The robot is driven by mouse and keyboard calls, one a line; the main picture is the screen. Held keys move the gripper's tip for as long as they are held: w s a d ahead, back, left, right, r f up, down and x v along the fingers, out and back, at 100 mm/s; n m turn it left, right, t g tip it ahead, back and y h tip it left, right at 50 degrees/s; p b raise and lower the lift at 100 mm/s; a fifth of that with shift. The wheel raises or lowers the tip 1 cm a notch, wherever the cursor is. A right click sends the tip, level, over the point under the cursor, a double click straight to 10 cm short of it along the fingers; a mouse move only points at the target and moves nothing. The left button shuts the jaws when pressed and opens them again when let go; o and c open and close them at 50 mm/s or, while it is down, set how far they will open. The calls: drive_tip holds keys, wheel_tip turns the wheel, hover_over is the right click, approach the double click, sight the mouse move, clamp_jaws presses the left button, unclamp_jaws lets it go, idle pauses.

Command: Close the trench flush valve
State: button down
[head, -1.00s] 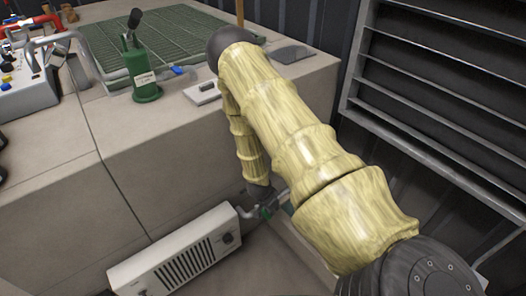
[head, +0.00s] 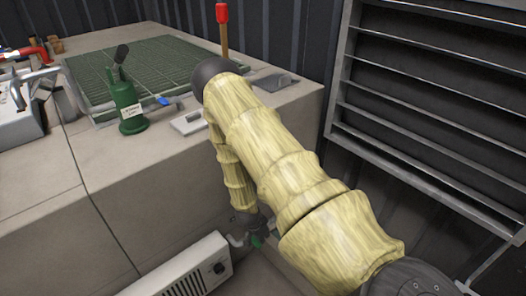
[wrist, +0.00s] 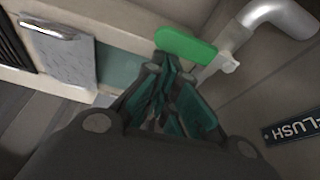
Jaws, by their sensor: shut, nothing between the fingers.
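The trench flush valve shows in the wrist view as a green lever handle (wrist: 185,46) on a grey metal pipe (wrist: 272,14) with a bend. The handle lies at an angle across the pipe. A dark sign reading "FLUSH" (wrist: 292,127) is on the wall at the right. My gripper (wrist: 162,72) is shut and empty, its fingertips right beside the handle; I cannot tell whether they touch it. In the head view the green handle (head: 256,242) shows low beside the block, just below my gripper, which is mostly hidden by my arm.
A white vented heater box (head: 190,268) stands on the floor left of the valve. The concrete block (head: 150,180) carries a green hand pump (head: 127,100), a green grating (head: 150,62) and a red-topped post (head: 223,30). A louvred panel (head: 430,110) is at the right.

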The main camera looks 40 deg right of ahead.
sight(257, 244)
drive_tip(key=p+v, duration=0.6)
drive_tip(key=v, duration=0.3)
drive_tip(key=shift+r+p, duration=0.25)
drive_tip(key=shift+p, duration=0.15)
drive_tip(key=shift+w+a, duration=0.15)
drive_tip(key=shift+a, duration=0.05)
drive_tip(key=s+a+r+n+y+p, duration=0.2)
drive_tip(key=s+a+r+n+p, duration=0.3)
drive_tip(key=s+a, duration=0.6)
drive_tip(key=s+a+r+n+y+p, duration=0.2)
drive_tip(key=s+a+r+n+p, duration=0.3)
drive_tip(key=s+a+r+n, duration=0.4)
drive_tip(key=s+a+n, duration=0.2)
drive_tip(key=s+n, duration=0.1)
drive_tip(key=shift+s+a+r+p, duration=0.25)
drive_tip(key=shift+s+a+p, duration=0.05)
drive_tip(key=shift+s+p, duration=0.1)
